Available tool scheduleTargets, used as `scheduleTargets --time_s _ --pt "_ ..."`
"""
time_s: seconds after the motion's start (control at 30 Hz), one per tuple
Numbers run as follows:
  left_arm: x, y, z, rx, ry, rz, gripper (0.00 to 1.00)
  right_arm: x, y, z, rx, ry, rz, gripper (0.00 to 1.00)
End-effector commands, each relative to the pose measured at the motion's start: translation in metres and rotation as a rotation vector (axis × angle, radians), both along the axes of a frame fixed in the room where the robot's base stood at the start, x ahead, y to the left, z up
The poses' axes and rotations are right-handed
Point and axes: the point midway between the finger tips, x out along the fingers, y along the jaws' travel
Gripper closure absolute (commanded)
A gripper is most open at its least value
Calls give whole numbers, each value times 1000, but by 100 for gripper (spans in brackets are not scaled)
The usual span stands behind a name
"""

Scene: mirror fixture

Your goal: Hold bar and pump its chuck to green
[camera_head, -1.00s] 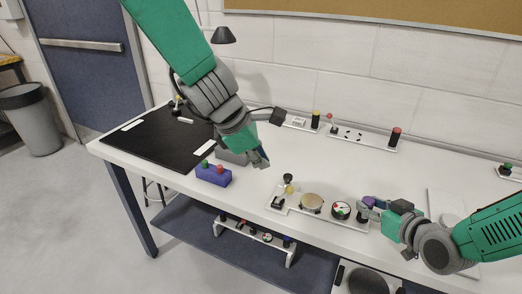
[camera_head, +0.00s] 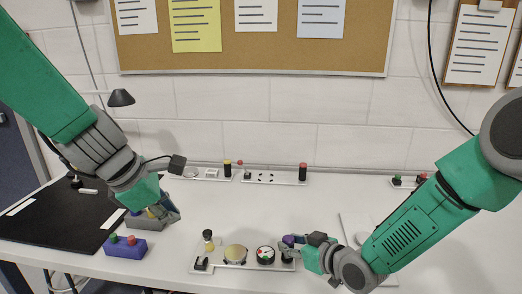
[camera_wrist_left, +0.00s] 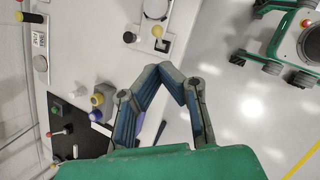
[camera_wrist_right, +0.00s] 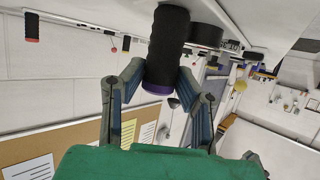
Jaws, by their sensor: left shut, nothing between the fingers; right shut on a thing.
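My left gripper (camera_head: 174,216) is shut and empty, above the bench, left of the strip. Its fingertips meet in the left wrist view (camera_wrist_left: 166,72). The dial's reading is too small to tell.
A purple box (camera_head: 125,247) with green and red buttons stands at the left, near a grey box partly behind my left gripper. A black mat (camera_head: 75,222) covers the left of the bench. More strips with knobs (camera_head: 272,178) lie along the wall.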

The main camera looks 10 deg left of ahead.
Motion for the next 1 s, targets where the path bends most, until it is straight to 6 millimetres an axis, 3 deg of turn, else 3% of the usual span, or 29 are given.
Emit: scheduleTargets --time_s 0.17,0.33,0.5,0.6,0.8,1.0 --pt "33 -14 -12 144 -56 -388 100 1 0 1 2 -2 0 100" --pt "75 -25 -33 369 -128 -964 100 1 0 1 2 -2 0 100" --pt "112 -23 -52 579 -164 -1469 100 0 0 1 2 -2 -1 100" --pt "128 -18 -60 670 -166 -1679 100 0 0 2 2 -2 -1 100" --pt "144 -12 -67 765 -156 -1891 100 0 0 2 1 -3 -1 100" --pt "146 -11 -83 773 -153 -1914 100 0 0 2 1 -3 -1 100"
